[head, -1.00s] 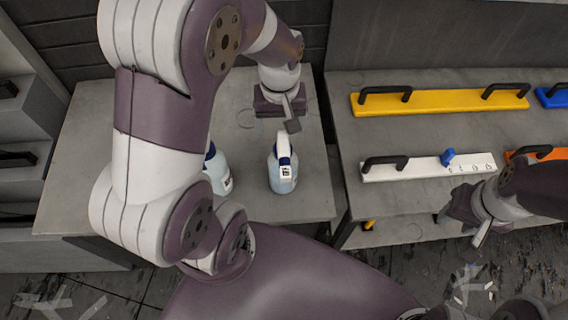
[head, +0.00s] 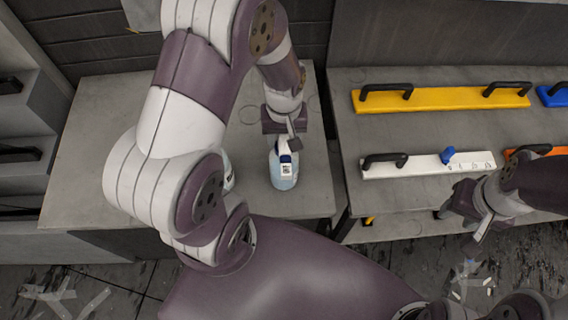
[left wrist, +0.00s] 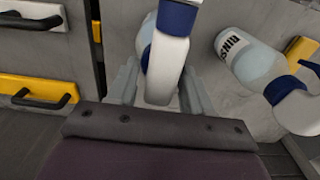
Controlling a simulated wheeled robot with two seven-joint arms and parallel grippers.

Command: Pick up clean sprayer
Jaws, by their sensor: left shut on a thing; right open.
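A spray bottle (head: 284,170) with a pale blue body, blue collar, white head and a dark-marked label stands on the grey table, near its right side. My left gripper (head: 291,135) is at the top of this bottle, shut on it. In the left wrist view the held sprayer (left wrist: 168,58) is between the two fingers; its label text is not readable there. A second spray bottle (head: 228,172) is mostly hidden behind my left arm; in the left wrist view this bottle (left wrist: 250,62) reads "RINSE". My right gripper (head: 465,215) is open and empty at the right, away from both bottles.
The grey table (head: 90,170) is otherwise mostly clear. To the right, a shelf bench carries a yellow bar (head: 440,100) with black handles, a white bar (head: 430,168) with a blue piece, and blue and orange bars. Grey drawers stand at the left.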

